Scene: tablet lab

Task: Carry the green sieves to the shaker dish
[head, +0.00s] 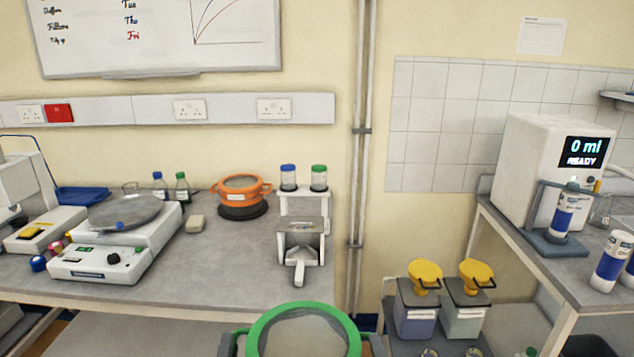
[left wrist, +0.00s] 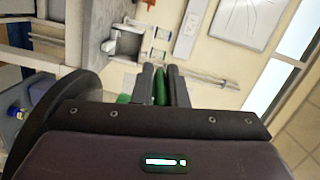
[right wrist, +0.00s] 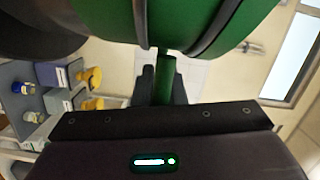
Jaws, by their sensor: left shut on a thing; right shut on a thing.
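The green sieves (head: 268,325) show at the bottom centre of the head view as a green ring with grey mesh inside; their lower part is cut off. A large green wall with dark bands also shows in the right wrist view (right wrist: 200,22). My left gripper (left wrist: 165,82) is shut on a green handle at the left side. My right gripper (right wrist: 164,82) is shut on the green handle at the right side. The sieves are held in front of the bench. The shaker dish (head: 130,211), round and grey, sits on a white machine at the left; nothing stands on it except a small blue knob.
An orange sieve (head: 241,190) sits on a black base at the back of the bench (head: 200,270). A white stand (head: 300,235) with blue- and green-capped jars is right of it. Yellow-topped containers (head: 415,305) stand right, below a side bench with a dispenser (head: 545,150).

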